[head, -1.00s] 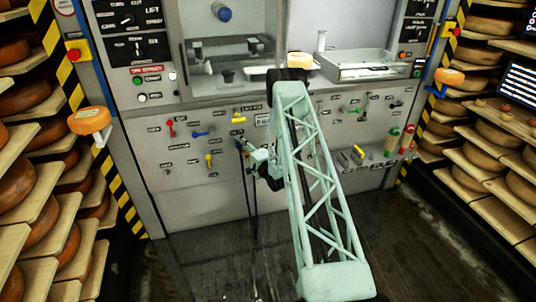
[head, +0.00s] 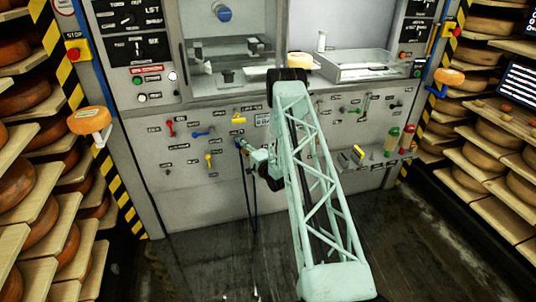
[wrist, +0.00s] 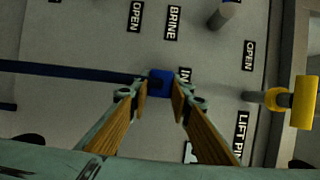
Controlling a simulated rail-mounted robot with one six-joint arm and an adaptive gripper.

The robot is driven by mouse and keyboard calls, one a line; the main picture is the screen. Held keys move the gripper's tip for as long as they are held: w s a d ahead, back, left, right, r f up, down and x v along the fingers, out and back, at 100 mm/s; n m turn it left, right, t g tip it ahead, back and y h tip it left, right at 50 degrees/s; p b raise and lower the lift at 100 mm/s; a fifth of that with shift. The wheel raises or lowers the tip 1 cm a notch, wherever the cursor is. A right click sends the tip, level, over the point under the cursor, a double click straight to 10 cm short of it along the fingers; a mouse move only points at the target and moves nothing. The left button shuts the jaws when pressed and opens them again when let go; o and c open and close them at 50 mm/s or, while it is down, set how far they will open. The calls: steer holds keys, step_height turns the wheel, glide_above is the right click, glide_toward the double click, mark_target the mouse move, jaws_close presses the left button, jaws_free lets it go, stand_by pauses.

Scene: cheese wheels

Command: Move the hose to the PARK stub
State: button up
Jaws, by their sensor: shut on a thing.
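The dark blue hose (head: 254,210) hangs in a loop from my gripper (head: 243,147), in front of the lower panel. In the wrist view the hose (wrist: 70,70) runs in from the left to a blue end fitting (wrist: 161,83). My gripper (wrist: 160,90) is shut on this fitting with a fingertip on each side. The panel lies close behind it. A label beside the fitting is partly covered by a finger. I cannot make out a PARK label, and the face of the fitting toward the panel is hidden.
Red (head: 170,128) and blue (head: 201,134) levers stand left of my gripper. Cheese shelves flank the panel.

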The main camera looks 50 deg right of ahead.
mark_target(238, 145)
steer(key=shift+s+a+p, duration=0.1)
steer(key=shift+s+a, duration=0.3)
steer(key=shift+s, duration=0.25)
steer(key=shift+s+a+p, duration=0.1)
steer(key=shift+s+a, duration=0.3)
steer(key=shift+s, duration=0.3)
steer(key=shift+s+a+p, duration=0.1)
steer(key=shift+s+a, duration=0.3)
steer(key=shift+s, duration=0.25)
stand_by(1.0)
steer(key=shift+s+a, duration=0.4)
steer(key=shift+s, duration=0.2)
steer(key=shift+s+a, duration=0.35)
steer(key=shift+s, duration=0.25)
steer(key=shift+w+d+f, duration=0.1)
steer(key=shift+f, duration=0.05)
